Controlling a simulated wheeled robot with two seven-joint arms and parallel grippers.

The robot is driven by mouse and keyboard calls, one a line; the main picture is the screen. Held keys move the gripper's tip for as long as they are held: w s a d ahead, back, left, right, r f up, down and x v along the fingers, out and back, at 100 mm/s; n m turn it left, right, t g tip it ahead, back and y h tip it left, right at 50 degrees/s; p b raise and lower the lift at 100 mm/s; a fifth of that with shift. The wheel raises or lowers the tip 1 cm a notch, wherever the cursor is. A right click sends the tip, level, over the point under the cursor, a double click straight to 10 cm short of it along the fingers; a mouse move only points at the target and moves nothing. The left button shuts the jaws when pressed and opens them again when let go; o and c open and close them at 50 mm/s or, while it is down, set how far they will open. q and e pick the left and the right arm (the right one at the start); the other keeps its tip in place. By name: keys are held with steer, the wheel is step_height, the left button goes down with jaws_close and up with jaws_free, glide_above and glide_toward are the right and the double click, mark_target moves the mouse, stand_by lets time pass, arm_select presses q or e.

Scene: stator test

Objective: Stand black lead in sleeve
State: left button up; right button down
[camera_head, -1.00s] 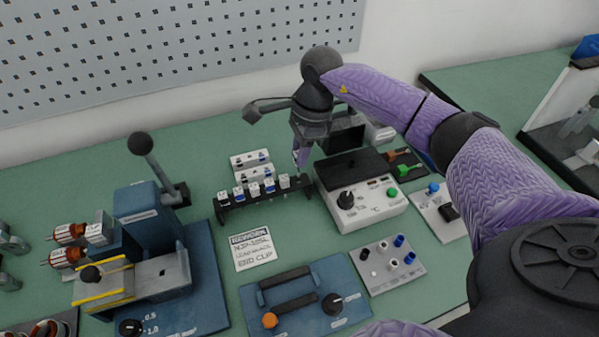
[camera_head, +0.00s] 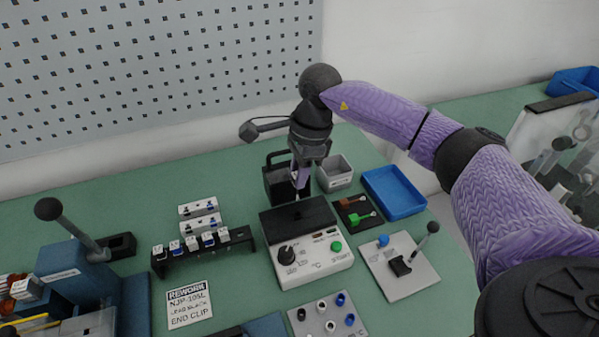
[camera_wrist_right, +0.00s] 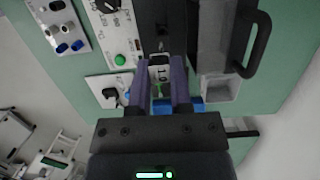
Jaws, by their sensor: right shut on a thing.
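My right gripper (camera_head: 299,184) is above the black rear top (camera_head: 297,214) of a white control box. In the right wrist view its purple fingers (camera_wrist_right: 161,75) point away from the camera, with a narrow gap between them. They are shut on a small part, mostly hidden; I cannot tell whether it is the black lead. A black rack (camera_head: 210,250) at left holds several small white pieces with blue or dark fronts. I cannot single out the sleeve. My left gripper is not in view.
A black handled bin (camera_head: 278,183) and a grey bin (camera_head: 336,173) stand behind the white control box (camera_head: 312,262). A blue tray (camera_head: 393,192), a dark mat (camera_head: 345,203) with clips and a lever panel (camera_head: 412,270) are on the right. A blue press is at left.

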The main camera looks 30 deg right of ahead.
step_height(320, 180, down, 3)
steer(key=shift+f+b, duration=0.15)
steer(key=shift+b, duration=0.95)
steer(key=shift+f, duration=0.15)
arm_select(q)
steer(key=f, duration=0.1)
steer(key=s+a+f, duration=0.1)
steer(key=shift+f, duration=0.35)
arm_select(e)
steer(key=shift+f, duration=0.1)
arm_select(q)
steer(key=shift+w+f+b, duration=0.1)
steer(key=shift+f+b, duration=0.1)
steer(key=shift+b, duration=0.1)
arm_select(e)
steer(key=shift+f, duration=0.3)
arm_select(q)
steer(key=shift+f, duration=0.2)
arm_select(e)
steer(key=shift+f, duration=0.3)
arm_select(q)
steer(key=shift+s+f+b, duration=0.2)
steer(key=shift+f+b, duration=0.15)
steer(key=shift+b, duration=0.2)
arm_select(e)
steer(key=shift+f, duration=0.55)
